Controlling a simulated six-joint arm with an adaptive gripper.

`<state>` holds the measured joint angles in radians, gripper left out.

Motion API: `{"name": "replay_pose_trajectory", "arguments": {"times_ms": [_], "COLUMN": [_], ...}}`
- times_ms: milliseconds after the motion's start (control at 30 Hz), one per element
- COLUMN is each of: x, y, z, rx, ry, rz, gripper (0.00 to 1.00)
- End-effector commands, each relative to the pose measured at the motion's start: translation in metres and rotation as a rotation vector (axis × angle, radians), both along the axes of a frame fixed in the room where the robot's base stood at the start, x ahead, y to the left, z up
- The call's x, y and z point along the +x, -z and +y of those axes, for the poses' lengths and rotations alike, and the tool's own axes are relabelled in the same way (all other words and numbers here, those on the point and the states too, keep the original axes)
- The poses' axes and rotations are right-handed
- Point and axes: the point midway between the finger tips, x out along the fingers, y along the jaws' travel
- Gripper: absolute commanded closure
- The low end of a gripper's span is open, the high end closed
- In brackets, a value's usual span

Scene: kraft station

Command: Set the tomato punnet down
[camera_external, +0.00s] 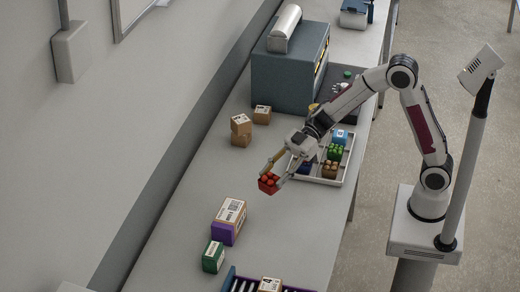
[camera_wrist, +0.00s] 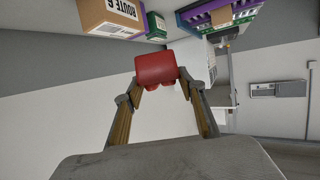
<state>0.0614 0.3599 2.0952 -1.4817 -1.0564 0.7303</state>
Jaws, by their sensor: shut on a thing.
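The tomato punnet (camera_external: 268,184) is a small red box with round red tomatoes on top. In the wrist view the red punnet (camera_wrist: 156,68) sits between the two fingertips, with red round shapes at its lower edge. My gripper (camera_external: 273,174) is shut on the punnet, one finger on each side. The punnet is over the bare middle of the table (camera_external: 190,205), left of the white tray. I cannot tell whether its bottom touches the table.
A white tray (camera_external: 325,183) with several small punnets stands right of my gripper. Cardboard boxes (camera_external: 241,139) stand behind left. A purple-and-brown box (camera_external: 229,218), a green box (camera_external: 213,256) and a rack (camera_external: 232,282) stand in front. A blue-grey cabinet (camera_external: 288,75) stands at the back.

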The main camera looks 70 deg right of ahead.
Motion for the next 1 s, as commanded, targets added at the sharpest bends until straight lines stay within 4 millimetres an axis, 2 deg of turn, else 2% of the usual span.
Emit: {"name": "replay_pose_trajectory", "arguments": {"times_ms": [33,300,600,900,1000], "x": [-0.004,-0.029,-0.063,-0.092,-0.09], "y": [0.0,0.001,0.003,0.005,0.022], "z": [0.016,0.085,0.152,0.194,0.191], "rx": [0.0,-0.002,-0.008,-0.011,-0.012], "ry": [-0.034,-0.193,-0.355,-0.462,-0.458], "rz": [-0.001,0.001,0.002,0.003,0.009], "gripper": [0.83,0.83,0.83,0.83,0.83]}}
